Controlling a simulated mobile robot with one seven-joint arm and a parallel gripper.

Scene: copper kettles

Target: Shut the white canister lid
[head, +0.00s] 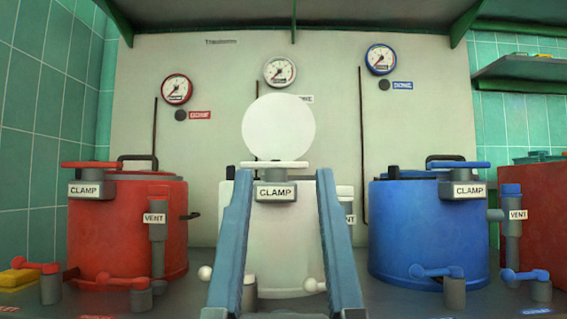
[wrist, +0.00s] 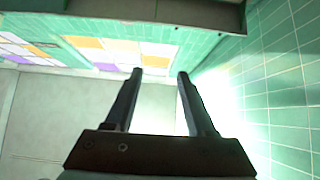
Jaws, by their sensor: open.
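The white canister (head: 280,240) stands in the middle of the bench in the head view. Its round white lid (head: 278,127) stands upright, raised open above the canister's top. A clamp with a white handle (head: 275,165) sits at the canister's front upper rim, and its label hides part of the rim. My gripper (wrist: 160,73) shows in the wrist view, with its two dark fingers apart and nothing between them. It points at a tiled wall and panels, away from the canister.
A red canister (head: 125,235) stands at left and a blue canister (head: 425,235) at right, both with clamps. Small red and blue valve handles stick up along the bench front. A yellow block (head: 18,279) lies far left. A shelf (head: 520,68) hangs upper right.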

